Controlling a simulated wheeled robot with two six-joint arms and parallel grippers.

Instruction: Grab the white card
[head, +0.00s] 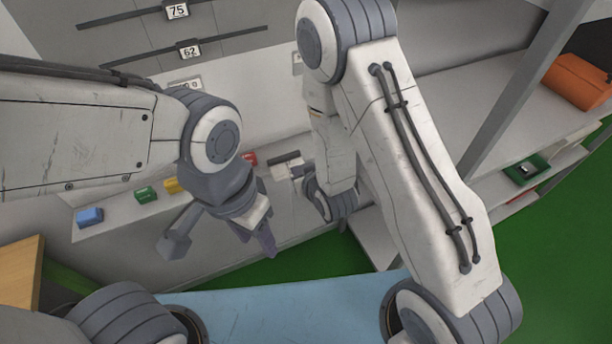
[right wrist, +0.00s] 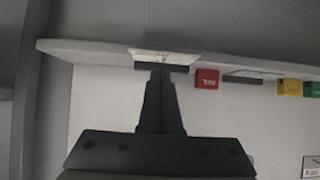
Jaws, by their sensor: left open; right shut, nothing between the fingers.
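The white card (right wrist: 165,56) lies on the shelf edge in the right wrist view, with a dark strip (right wrist: 147,67) along its near side. It also shows in the head view (head: 284,172), right of the red block. My right gripper (right wrist: 160,72) is shut and empty. Its fingertips overlap the dark strip in the picture, just short of the card; I cannot tell whether they touch. In the head view my right gripper (head: 297,172) is small and partly hidden by its own arm. My left gripper (head: 218,244) is open and empty, in front of the shelf.
A red block (right wrist: 207,79), a yellow block (right wrist: 289,87) and a green block (right wrist: 313,89) stand along the shelf. A blue block (head: 89,217) sits at its left end. An orange case (head: 577,84) rests on the right shelf. Green floor (head: 300,266) lies below.

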